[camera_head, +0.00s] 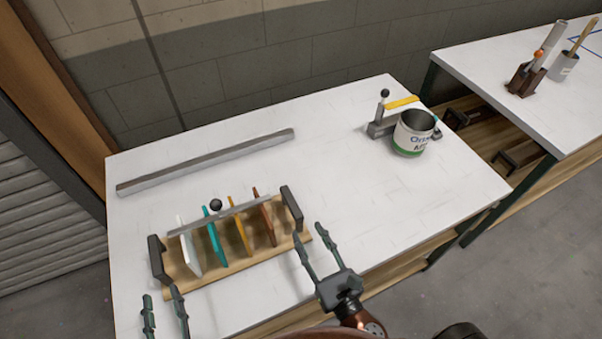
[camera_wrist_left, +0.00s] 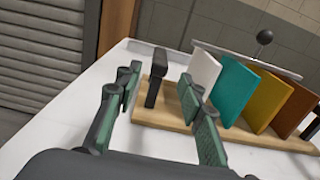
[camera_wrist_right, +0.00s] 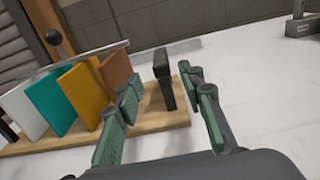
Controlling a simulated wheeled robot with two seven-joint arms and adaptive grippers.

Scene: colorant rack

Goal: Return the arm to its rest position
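My left gripper (camera_head: 165,315) is at the bottom left of the head view, in front of the left end of the wooden rack (camera_head: 200,288). Its fingers are apart with nothing between them; they also show in the left wrist view (camera_wrist_left: 160,110). My right gripper (camera_head: 316,252) is beside the rack's right end. Its fingers are apart and empty, as the right wrist view (camera_wrist_right: 165,115) also shows. The rack holds a white panel (camera_head: 189,248), a teal panel (camera_head: 215,240), a yellow panel (camera_head: 239,232) and a brown panel (camera_head: 264,218) upright, under a grey bar with a black knob (camera_head: 216,205).
A long grey bar (camera_head: 205,163) lies at the back of the white table (camera_head: 330,150). A labelled can (camera_head: 412,140) stands at the right beside a clamp with a yellow handle (camera_head: 402,102). A second table (camera_head: 500,60) holds containers with tools. The table's middle is clear.

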